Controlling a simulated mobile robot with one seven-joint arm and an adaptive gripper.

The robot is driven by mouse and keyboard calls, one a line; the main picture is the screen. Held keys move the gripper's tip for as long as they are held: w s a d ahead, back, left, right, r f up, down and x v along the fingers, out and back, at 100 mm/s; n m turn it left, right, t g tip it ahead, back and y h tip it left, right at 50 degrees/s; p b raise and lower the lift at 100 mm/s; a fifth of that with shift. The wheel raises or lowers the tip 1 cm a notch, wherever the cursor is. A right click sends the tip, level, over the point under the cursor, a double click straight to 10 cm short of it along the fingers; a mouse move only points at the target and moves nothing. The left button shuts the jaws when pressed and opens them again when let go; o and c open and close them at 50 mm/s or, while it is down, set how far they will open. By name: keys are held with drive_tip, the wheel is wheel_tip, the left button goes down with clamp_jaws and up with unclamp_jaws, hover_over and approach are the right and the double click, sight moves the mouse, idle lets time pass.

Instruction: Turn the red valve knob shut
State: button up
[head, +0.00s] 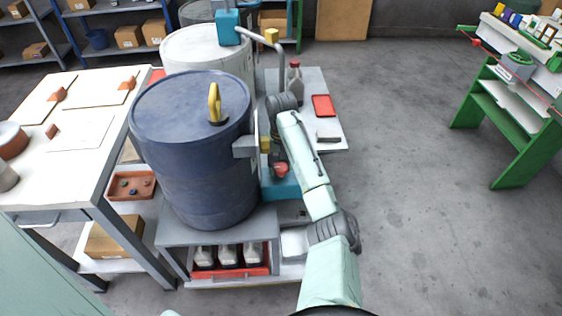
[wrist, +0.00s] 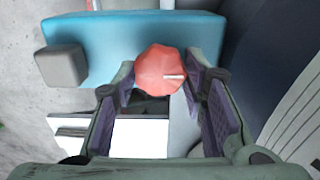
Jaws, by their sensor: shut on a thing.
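The red valve knob (wrist: 158,68) is a lobed knob with a white pointer line, which points right in the wrist view. It is mounted at a blue-teal block (wrist: 100,42). My gripper (wrist: 161,82) has its two fingers on either side of the knob and is shut on it. In the head view the knob (head: 281,169) shows small below my wrist, beside the dark blue drum (head: 190,130), with the teal block (head: 282,188) under it. My fingers are mostly hidden in the head view by the wrist and arm.
The dark blue drum stands close left of my gripper on a grey stand (head: 215,233). A white drum (head: 205,48) is behind it. A bottle (head: 294,78) and a red tray (head: 323,105) lie beyond my arm. The floor to the right is clear up to a green bench (head: 510,125).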

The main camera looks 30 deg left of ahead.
sight(281, 167)
drive_tip(key=shift+d, duration=0.1)
idle(0.3)
drive_tip(key=o, duration=1.2)
drive_tip(key=shift+c, duration=0.2)
wheel_tip(281, 167, up, 12)
